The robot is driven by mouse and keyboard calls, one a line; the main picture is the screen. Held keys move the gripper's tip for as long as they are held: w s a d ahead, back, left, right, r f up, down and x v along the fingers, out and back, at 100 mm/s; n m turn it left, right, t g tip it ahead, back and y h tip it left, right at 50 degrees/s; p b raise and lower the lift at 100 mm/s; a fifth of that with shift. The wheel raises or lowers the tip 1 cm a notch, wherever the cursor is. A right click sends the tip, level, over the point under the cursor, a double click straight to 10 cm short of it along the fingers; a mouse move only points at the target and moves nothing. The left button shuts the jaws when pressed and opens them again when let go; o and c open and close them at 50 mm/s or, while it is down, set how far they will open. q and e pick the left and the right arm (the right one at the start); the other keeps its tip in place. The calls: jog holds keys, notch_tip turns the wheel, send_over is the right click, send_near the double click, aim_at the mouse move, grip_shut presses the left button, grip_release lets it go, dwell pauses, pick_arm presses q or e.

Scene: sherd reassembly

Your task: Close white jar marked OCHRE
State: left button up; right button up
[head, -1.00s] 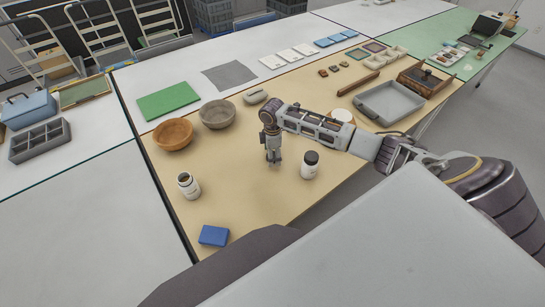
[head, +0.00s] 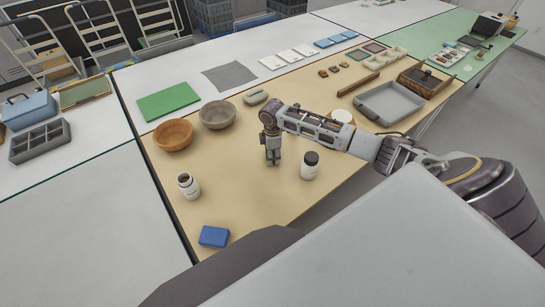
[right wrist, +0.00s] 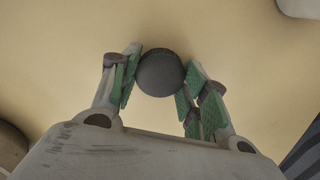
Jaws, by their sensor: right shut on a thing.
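A second white jar (head: 310,167) stands to the right with a dark lid on. Both labels are too small to read. My right gripper (head: 273,160) points down at the table between the two jars, nearer the lidded one. In the right wrist view its green-padded fingers are shut on a round black lid (right wrist: 160,73). The lid is hard to make out in the head view. My left gripper is not in view.
A blue block (head: 214,236) lies near the front edge. A wooden bowl (head: 173,134) and a grey bowl (head: 217,114) stand behind the open jar. A grey tray (head: 390,103) is at the right. The table between the open jar and my gripper is clear.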

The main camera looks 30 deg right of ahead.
jog(key=shift+r, duration=0.1)
notch_tip(320, 180, up, 10)
dwell(0.7)
jog(key=shift+m, duration=0.3)
dwell(0.6)
